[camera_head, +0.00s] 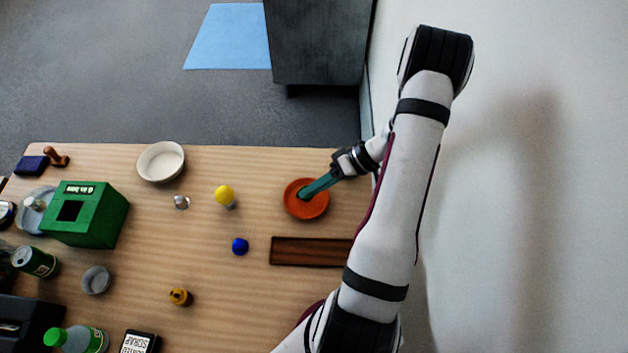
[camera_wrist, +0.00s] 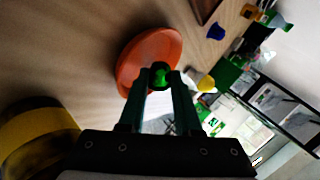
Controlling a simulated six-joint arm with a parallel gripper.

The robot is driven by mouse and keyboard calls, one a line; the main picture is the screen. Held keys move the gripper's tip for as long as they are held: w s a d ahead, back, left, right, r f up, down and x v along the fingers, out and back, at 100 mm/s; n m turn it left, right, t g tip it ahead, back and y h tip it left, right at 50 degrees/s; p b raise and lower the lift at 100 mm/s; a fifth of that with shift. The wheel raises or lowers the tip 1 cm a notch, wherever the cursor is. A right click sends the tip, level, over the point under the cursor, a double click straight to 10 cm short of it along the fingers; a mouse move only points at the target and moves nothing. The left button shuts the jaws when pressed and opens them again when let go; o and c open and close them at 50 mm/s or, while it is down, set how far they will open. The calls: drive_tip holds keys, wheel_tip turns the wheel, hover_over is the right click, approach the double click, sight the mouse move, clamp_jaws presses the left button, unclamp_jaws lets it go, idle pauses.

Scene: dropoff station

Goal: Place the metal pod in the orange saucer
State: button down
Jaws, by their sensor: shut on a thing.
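The orange saucer (camera_head: 316,211) lies on the right part of the table; it also shows in the wrist view (camera_wrist: 135,62). My gripper (camera_head: 305,194) has teal fingers and reaches over the saucer from the upper right. In the wrist view, my gripper (camera_wrist: 160,78) is shut on a small round green pod (camera_wrist: 160,74), held at the fingertips in front of the saucer. I cannot tell whether this pod touches the saucer. A small silvery piece that looks like a metal pod (camera_head: 181,202) stands on the table, left of the saucer and apart from my gripper.
A brown tray (camera_head: 308,251) lies just below the saucer. A yellow-topped object (camera_head: 225,195), a blue piece (camera_head: 240,246) and a white bowl (camera_head: 161,162) stand to the left. A green box (camera_head: 86,214) is farther left. The table between these is clear.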

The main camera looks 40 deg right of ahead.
sight(314, 198)
drive_tip(key=c, duration=0.5)
unclamp_jaws()
wheel_tip(314, 198, up, 7)
idle(0.4)
